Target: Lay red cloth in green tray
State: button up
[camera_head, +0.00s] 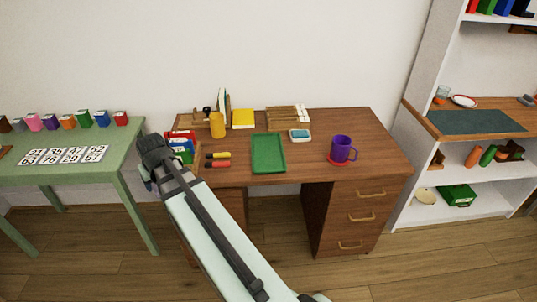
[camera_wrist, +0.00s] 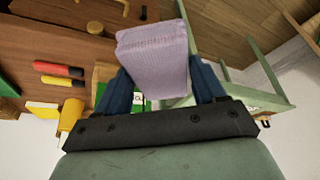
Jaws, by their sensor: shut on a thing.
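The green tray (camera_head: 268,167) lies empty on the middle of the brown desk. My gripper (camera_head: 154,150) is at the desk's left end, left of the tray and near the green table. In the wrist view my gripper (camera_wrist: 160,75) is shut on a pale lilac, fabric-like block (camera_wrist: 153,48), held between its two dark blue fingers. This held thing looks lilac, not red. I see no clear red cloth in either view. In the head view my gripper mostly hides the held thing.
A purple mug (camera_head: 341,148) is on a red coaster to the tray's right.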

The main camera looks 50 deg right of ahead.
jog(key=s+d+m+g+h, duration=0.1)
jog(key=s+d+m, duration=0.25)
jog(key=d, duration=1.45)
jog(key=s+d+m+h, duration=0.15)
jog(key=s+d, duration=0.25)
jog(key=d, duration=1.4)
jog(key=n+y, duration=0.2)
jog(key=n, duration=0.1)
send_over(267, 152)
jog(key=s, duration=0.1)
jog(key=shift+t+h, duration=0.25)
jog(key=shift+t, duration=0.05)
jog(key=shift+s+a+f, duration=0.1)
jog(key=shift+a+f, duration=0.1)
jog(key=shift+f, duration=2.35)
jog(key=shift+s+a+f, duration=0.1)
jog(key=shift+a+f, duration=0.1)
jog(key=shift+f, duration=2.3)
jog(key=shift+f, duration=0.1)
jog(key=o, duration=1)
jog(key=v, duration=1.2)
